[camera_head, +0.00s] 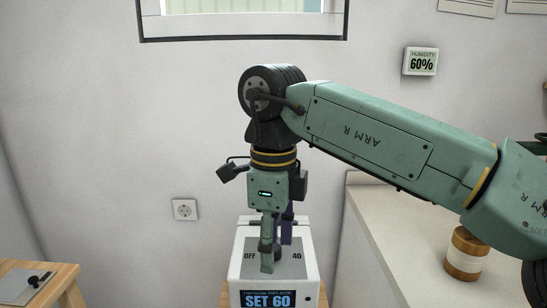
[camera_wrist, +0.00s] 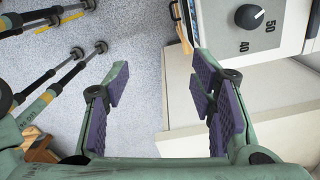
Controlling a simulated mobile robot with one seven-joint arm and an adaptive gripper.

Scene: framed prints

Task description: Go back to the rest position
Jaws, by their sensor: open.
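My gripper (camera_head: 277,252) hangs pointing down from my green arm, in front of the white box's top in the head view. In the wrist view my gripper (camera_wrist: 160,78) has its purple-padded fingers spread wide with nothing between them. The white box (camera_head: 238,262) has OFF and 40 marked on its top and a display (camera_head: 268,299) reading SET 60. Its dark round knob (camera_wrist: 249,17) shows in the wrist view, beyond and right of the fingers and apart from them. In the head view my gripper hides the knob.
A pale counter (camera_head: 365,225) with a brown-and-white jar (camera_head: 466,254) stands at right. A wooden table (camera_head: 62,281) is at lower left. Speckled floor (camera_wrist: 140,30) lies below the fingers, and open wall is left of my arm.

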